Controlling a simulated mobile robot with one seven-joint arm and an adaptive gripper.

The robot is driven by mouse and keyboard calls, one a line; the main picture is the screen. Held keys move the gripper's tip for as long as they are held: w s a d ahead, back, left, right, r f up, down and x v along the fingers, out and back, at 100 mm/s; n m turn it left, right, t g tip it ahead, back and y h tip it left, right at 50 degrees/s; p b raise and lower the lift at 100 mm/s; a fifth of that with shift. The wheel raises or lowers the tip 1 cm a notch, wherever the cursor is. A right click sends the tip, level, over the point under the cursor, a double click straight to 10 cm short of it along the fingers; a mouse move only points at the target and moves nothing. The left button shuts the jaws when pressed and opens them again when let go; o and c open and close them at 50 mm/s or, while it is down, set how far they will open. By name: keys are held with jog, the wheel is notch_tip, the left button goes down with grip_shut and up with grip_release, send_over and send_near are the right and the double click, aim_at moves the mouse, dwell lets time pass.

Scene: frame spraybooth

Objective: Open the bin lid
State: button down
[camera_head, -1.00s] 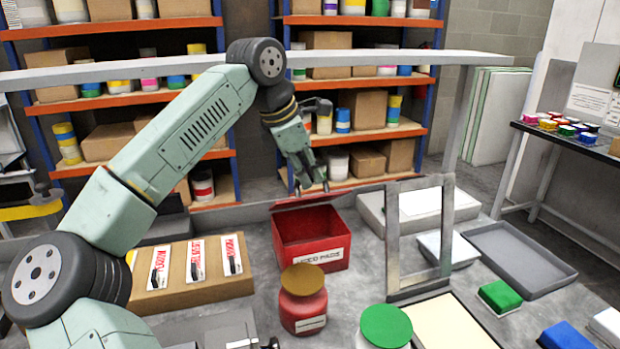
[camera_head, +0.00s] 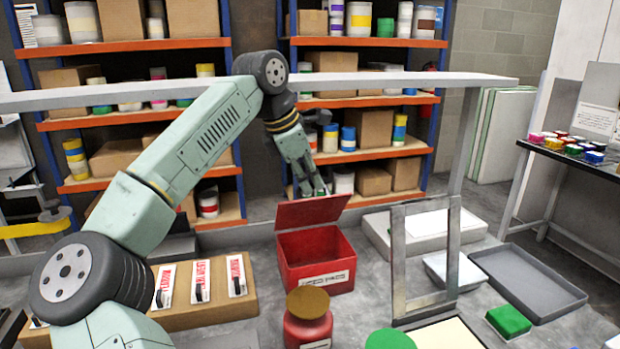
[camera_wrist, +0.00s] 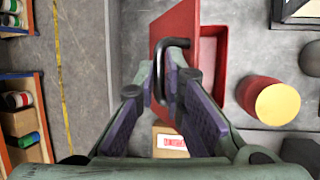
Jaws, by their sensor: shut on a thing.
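The red bin (camera_head: 316,283) stands on the grey surface with a white label on its front. Its red lid (camera_head: 310,212) is raised and tilted up at the back, so the inside of the bin shows. In the wrist view the lid (camera_wrist: 176,24) lies beside the open bin (camera_wrist: 208,62). My gripper (camera_head: 322,190) is at the top edge of the lid. The wrist view shows my gripper (camera_wrist: 172,88) shut on the dark curved lid handle (camera_wrist: 174,43). In the head view the handle is hidden or too small to tell.
A red jar with a brown lid (camera_head: 307,302) stands in front of the bin. A grey upright frame (camera_head: 398,262) stands to its right. A cardboard box (camera_head: 215,303) with labelled tools is at left. Shelves (camera_head: 380,151) stand behind, and a grey rail (camera_head: 400,80) crosses above.

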jog(key=c, duration=1.7)
grip_release()
jog(key=shift+w+a+f, duration=0.2)
jog(key=shift+a+f, duration=0.15)
jog(key=shift+f, duration=0.25)
jog(key=shift+r, duration=0.1)
jog(key=v, duration=1.2)
jog(key=shift+w+d+r, duration=0.1)
jog(key=shift+d, duration=0.2)
